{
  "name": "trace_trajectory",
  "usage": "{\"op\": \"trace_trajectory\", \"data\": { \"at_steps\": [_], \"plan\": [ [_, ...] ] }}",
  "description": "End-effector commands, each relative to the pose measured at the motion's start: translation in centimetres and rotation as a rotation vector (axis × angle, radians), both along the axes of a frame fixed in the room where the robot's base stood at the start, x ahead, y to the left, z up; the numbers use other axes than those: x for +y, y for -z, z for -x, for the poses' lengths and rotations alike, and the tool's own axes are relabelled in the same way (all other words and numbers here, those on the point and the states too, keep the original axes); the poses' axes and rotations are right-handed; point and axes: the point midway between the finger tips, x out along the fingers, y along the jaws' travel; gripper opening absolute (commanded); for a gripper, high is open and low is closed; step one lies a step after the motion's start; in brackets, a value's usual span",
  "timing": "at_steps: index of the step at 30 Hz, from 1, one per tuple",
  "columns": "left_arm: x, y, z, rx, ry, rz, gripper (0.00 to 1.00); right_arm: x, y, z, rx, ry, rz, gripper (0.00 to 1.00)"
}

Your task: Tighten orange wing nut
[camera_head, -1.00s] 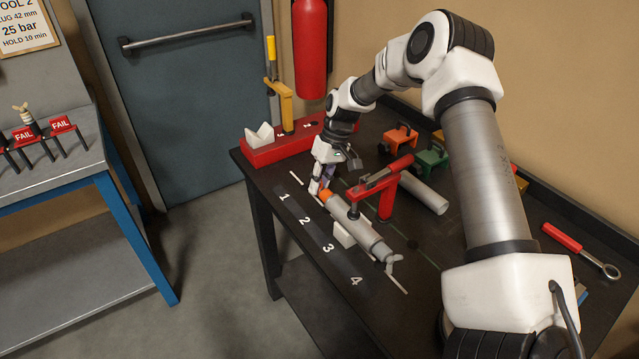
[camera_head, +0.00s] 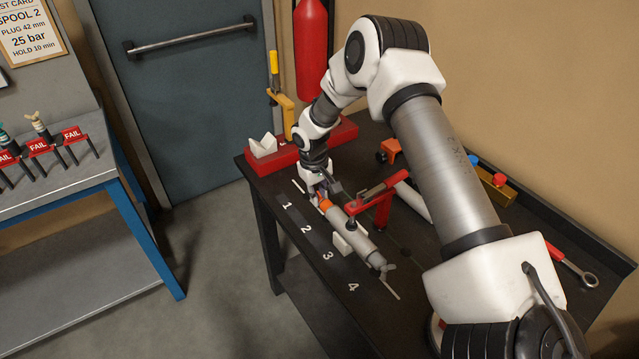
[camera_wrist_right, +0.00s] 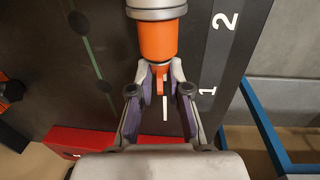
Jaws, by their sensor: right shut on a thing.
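A grey metal spool (camera_head: 357,237) lies along the bench, held under a red clamp (camera_head: 380,187). Its near end in the right wrist view is an orange collar (camera_wrist_right: 158,42), which also shows in the head view (camera_head: 325,205). A narrow orange wing nut (camera_wrist_right: 160,84) sticks out from that collar. My right gripper (camera_wrist_right: 160,76) is at this end, its two purple-padded fingers closed around the wing nut; the fingers partly hide it. In the head view my right gripper (camera_head: 316,196) reaches down to the spool's orange end. My left gripper is not in view.
A grey wing piece (camera_head: 387,268) is at the spool's other end. Painted numbers run along the black bench's (camera_head: 300,250) front edge. A red stand with a white V-block (camera_head: 262,146) is behind my gripper. A wrench (camera_head: 572,264) lies at right.

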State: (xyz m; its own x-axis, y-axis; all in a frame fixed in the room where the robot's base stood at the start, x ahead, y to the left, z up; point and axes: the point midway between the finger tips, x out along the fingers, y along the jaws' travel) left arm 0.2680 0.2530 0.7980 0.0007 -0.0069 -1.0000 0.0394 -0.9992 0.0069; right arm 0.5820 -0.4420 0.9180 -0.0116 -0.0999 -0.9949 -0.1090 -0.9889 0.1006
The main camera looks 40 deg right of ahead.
Motion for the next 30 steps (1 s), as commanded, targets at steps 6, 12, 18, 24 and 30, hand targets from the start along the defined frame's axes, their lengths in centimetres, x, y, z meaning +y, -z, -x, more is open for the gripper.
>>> {"op": "trace_trajectory", "data": {
  "at_steps": [6, 12, 18, 24, 30],
  "plan": [
    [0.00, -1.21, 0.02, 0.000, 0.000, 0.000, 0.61, 0.18, -0.11, -0.12, 0.012, -0.003, 0.124, 0.00],
    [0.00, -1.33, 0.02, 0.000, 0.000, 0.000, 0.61, 0.21, 0.02, -0.15, 0.017, 0.000, 0.183, 0.00],
    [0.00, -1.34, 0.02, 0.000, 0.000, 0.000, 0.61, 0.21, 0.02, -0.18, 0.018, 0.000, 0.199, 0.00],
    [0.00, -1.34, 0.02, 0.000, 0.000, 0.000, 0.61, 0.19, 0.01, -0.19, 0.018, 0.000, 0.198, 0.00],
    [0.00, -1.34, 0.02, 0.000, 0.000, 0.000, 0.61, 0.19, 0.02, -0.16, 0.019, 0.001, 0.198, 0.31]
  ]
}}
